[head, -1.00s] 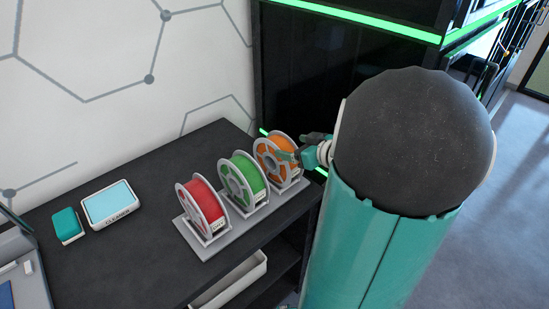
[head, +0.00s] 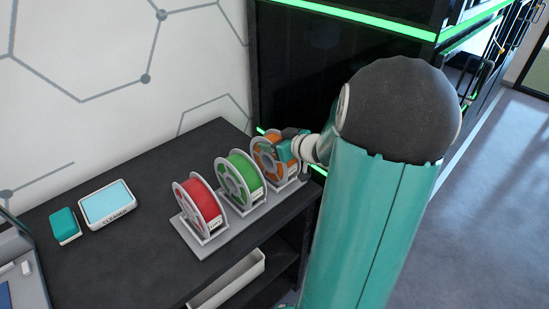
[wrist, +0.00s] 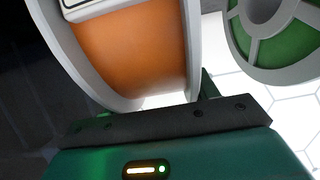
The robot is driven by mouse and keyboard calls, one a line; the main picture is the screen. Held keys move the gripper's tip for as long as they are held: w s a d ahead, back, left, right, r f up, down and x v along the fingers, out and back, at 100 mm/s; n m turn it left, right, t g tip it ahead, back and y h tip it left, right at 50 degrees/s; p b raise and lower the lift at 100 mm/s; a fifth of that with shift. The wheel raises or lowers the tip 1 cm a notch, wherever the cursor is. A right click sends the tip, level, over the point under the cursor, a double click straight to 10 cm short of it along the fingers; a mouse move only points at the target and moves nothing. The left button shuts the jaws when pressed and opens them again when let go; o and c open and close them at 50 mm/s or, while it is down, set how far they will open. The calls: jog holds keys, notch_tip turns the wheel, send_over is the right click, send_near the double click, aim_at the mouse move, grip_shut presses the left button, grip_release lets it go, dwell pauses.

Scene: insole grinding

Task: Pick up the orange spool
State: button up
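The orange spool (head: 264,150) stands upright at the right end of a grey rack, its orange winding between pale flanges. My gripper (head: 287,146) is at its right side in the head view and covers part of it. In the wrist view the orange spool (wrist: 135,50) fills the upper middle, very close to the gripper's dark front bar. One finger (wrist: 208,84) shows beside the spool's right flange, on the side of the green spool. The other finger is not clearly visible, and I cannot tell whether the fingers press on the spool.
A green spool (head: 240,180) and a red spool (head: 199,205) share the grey rack (head: 200,243) to the left. A cleaner box (head: 107,205) and a teal block (head: 65,225) lie further left on the dark table (head: 120,265). A black cabinet (head: 300,75) stands behind.

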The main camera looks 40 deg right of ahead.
grip_shut()
jog(key=shift+r, duration=0.15)
